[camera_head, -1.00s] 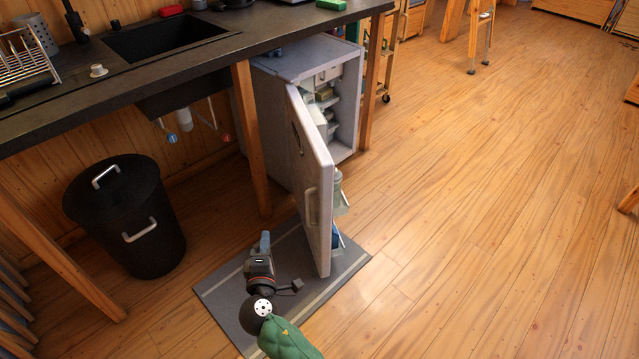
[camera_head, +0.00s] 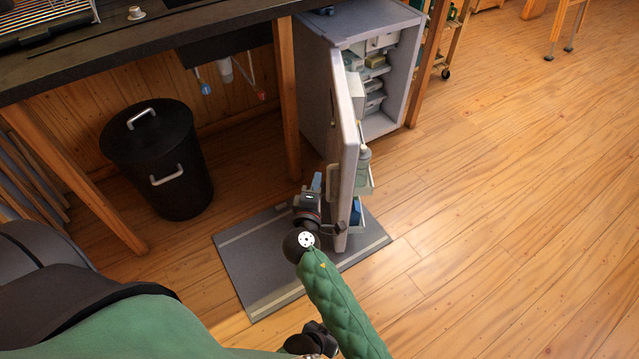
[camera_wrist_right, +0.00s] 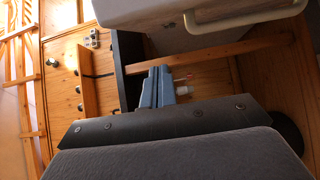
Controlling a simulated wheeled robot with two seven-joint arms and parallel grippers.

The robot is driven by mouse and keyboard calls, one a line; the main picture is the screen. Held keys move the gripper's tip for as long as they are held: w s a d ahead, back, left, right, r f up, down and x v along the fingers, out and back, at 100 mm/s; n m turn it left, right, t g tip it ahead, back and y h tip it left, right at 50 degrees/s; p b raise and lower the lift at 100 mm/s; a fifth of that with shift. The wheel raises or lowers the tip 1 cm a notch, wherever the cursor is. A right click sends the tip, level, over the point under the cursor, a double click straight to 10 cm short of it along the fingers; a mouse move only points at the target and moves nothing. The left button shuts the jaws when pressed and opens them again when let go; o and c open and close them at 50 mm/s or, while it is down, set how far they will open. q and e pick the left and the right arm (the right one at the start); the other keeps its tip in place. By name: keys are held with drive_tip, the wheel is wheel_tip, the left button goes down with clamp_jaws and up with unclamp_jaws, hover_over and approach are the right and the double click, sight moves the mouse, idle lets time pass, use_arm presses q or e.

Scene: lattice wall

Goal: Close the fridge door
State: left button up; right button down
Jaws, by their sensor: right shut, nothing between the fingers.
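A black lidded bin (camera_head: 158,160) stands left of the door, under the counter (camera_head: 150,42). A wooden post (camera_head: 287,100) stands between bin and fridge. A grey mat (camera_head: 265,255) lies under my right arm. The wooden floor on the right is clear.

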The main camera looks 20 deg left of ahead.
sight(342, 156)
drive_tip(key=w+d+p, duration=0.1)
drive_tip(key=w+d, duration=0.1)
drive_tip(key=w, duration=0.6)
drive_tip(key=shift+d, duration=0.25)
drive_tip(key=shift+d, duration=0.1)
